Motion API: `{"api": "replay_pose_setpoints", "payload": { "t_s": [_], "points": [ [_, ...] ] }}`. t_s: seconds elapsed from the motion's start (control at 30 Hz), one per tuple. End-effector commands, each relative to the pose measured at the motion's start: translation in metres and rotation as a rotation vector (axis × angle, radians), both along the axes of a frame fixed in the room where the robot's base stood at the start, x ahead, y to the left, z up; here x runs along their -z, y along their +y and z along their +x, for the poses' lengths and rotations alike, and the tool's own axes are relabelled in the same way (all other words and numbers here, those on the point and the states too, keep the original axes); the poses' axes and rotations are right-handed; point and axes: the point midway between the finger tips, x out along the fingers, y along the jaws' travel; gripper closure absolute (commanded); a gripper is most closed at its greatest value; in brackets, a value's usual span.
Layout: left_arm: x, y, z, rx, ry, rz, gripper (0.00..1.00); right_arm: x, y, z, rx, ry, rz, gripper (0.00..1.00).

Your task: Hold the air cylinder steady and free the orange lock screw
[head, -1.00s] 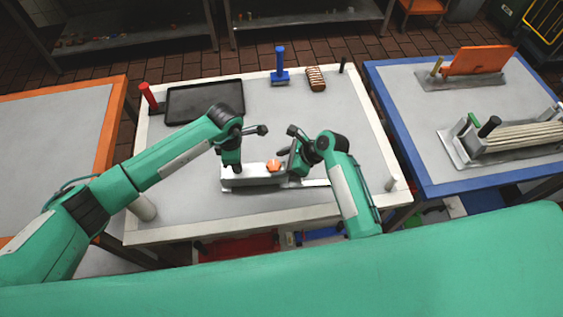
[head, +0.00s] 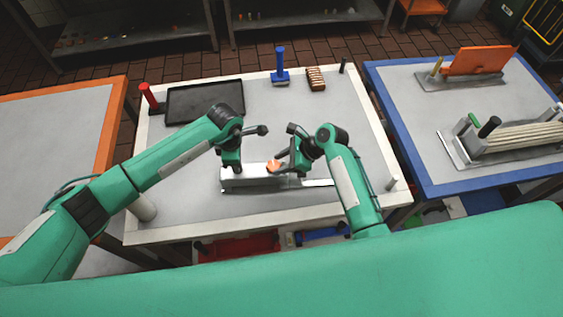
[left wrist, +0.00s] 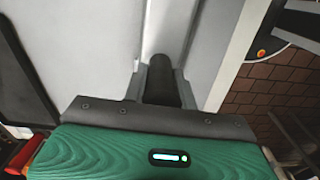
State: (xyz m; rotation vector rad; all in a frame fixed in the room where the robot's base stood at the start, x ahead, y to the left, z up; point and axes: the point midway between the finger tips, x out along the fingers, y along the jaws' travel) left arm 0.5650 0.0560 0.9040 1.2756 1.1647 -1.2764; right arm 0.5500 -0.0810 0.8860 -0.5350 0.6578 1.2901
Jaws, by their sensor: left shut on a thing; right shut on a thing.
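The air cylinder, a pale grey metal block (head: 256,183) with a flat strip reaching right, lies near the middle of the table. My left gripper (head: 235,169) is shut on a black upright post at its left end. In the left wrist view this black post (left wrist: 162,80) stands between the two fingers. The orange lock screw (head: 272,166) sits on top of the block. My right gripper (head: 279,167) is shut at the screw's right side and partly covers it. The exact finger contact is too small to see.
A black tray (head: 205,116), a red post (head: 148,95), a blue-handled tool (head: 280,72) and a brown striped item (head: 316,79) stand at the table's back. Another table (head: 430,188) with machine parts is at the right. The table's front is mostly clear.

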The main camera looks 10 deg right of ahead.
Motion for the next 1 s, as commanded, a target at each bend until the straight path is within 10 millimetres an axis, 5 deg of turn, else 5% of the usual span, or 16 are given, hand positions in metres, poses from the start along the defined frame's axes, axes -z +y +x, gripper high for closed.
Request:
{"api": "replay_pose_setpoints", "payload": {
  "t_s": [1.0],
  "points": [
    [-0.001,0.000,0.000,0.003,0.000,0.000,1.00,0.000,0.006,0.023,-0.950,0.003,-0.001,0.80]
  ]
}}
